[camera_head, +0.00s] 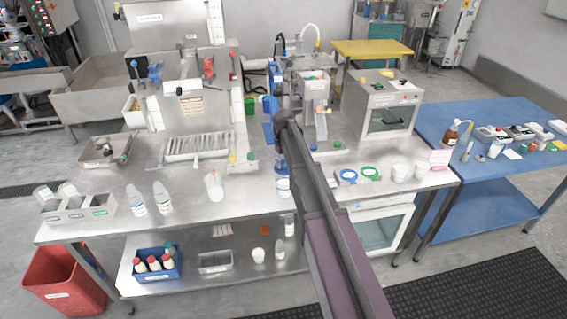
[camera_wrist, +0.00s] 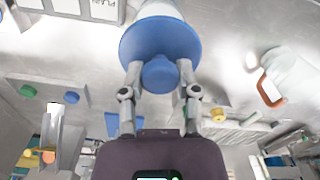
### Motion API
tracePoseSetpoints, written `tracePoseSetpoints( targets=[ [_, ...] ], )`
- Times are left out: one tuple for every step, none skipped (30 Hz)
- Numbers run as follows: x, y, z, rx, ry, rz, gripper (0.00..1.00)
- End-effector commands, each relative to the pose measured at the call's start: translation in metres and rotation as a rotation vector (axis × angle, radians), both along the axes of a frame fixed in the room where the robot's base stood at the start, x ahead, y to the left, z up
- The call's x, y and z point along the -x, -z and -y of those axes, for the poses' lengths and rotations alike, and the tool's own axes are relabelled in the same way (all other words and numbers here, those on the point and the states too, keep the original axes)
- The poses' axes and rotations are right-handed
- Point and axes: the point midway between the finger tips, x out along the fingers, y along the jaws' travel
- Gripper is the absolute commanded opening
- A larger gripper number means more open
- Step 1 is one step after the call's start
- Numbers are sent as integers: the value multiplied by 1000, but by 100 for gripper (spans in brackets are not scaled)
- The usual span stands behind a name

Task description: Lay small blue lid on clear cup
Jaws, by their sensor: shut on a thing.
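The small blue lid (camera_wrist: 150,40) is a round disc with a knob (camera_wrist: 160,76). My gripper (camera_wrist: 160,72) has its two fingers on either side of the knob and is shut on the lid. A pale cup-like vessel (camera_wrist: 162,9) shows just beyond the lid in the wrist view, partly hidden by it; I cannot tell whether they touch. In the head view a pale cup (camera_head: 283,188) stands near the front edge of the steel table beside my arm, with blue at its top.
A clear jug with a brown part (camera_wrist: 285,78) lies to the right in the wrist view. Machines rise behind.

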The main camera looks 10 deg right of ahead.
Motion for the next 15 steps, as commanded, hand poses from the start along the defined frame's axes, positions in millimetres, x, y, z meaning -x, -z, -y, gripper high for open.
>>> tracePoseSetpoints(
  targets=[
    [0,8,0,0,0,0,12],
    [0,10,0,0,0,0,12],
    [0,12,0,0,0,0,12],
    [0,14,1,0,1,0,12],
    [0,16,1,0,1,0,12],
    [0,18,1,0,1,0,12],
    [0,19,1,0,1,0,12],
    [0,20,1,0,1,0,12],
    [0,21,1,0,1,0,12],
    [0,22,1,0,1,0,12],
    [0,22,1,0,1,0,12],
    [0,23,1,0,1,0,12],
    [0,23,1,0,1,0,12],
    [0,23,1,0,1,0,12],
    [0,23,1,0,1,0,12]
  ],
)
